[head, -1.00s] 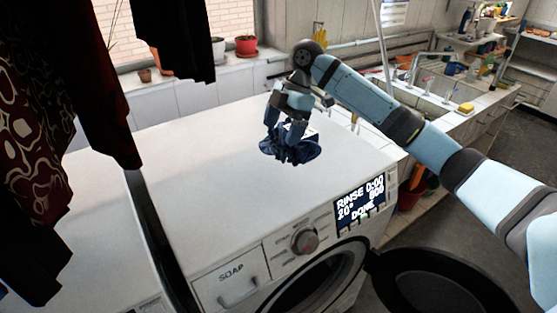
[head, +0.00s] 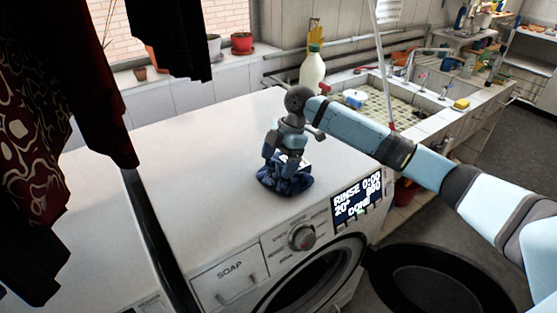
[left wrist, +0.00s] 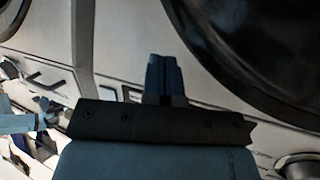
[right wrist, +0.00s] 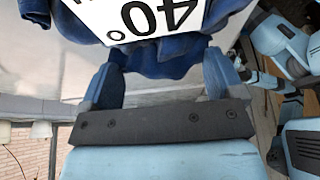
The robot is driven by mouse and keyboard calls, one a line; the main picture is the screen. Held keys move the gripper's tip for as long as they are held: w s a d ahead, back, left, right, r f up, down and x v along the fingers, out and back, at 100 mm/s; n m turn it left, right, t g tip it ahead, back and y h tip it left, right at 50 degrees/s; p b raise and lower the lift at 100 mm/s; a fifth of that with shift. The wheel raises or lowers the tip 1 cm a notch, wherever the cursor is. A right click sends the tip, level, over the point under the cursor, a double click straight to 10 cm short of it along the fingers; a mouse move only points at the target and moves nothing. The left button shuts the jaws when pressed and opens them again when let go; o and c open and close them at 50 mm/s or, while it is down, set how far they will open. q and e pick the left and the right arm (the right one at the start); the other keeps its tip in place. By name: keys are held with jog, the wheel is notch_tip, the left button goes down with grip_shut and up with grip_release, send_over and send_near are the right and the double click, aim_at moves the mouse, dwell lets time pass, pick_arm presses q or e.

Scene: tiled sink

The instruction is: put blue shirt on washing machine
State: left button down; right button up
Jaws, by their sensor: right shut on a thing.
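The blue shirt (head: 288,186) is a crumpled dark bundle at the white top of the washing machine (head: 200,150), a little behind its front edge. My right gripper (head: 286,163) points down from above and is shut on the shirt. In the right wrist view the shirt (right wrist: 165,62) lies between the spread fingers, with a white "40°" label on it. The shirt looks to be at the machine's top, but I cannot tell if its full weight rests there. My left gripper (left wrist: 164,78) shows only in the left wrist view, fingers together and empty.
The machine's round door (head: 435,278) hangs open at the front right. Dark clothes (head: 50,110) hang at the left. A tiled sink (head: 390,105) and a white bottle (head: 312,68) stand behind. The machine's top around the shirt is clear.

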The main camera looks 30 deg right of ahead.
jog(key=shift+f, duration=0.1)
jog(key=o, duration=1.1)
jog(key=shift+c, duration=0.2)
jog(key=v, duration=1.2)
jog(key=shift+b, duration=0.4)
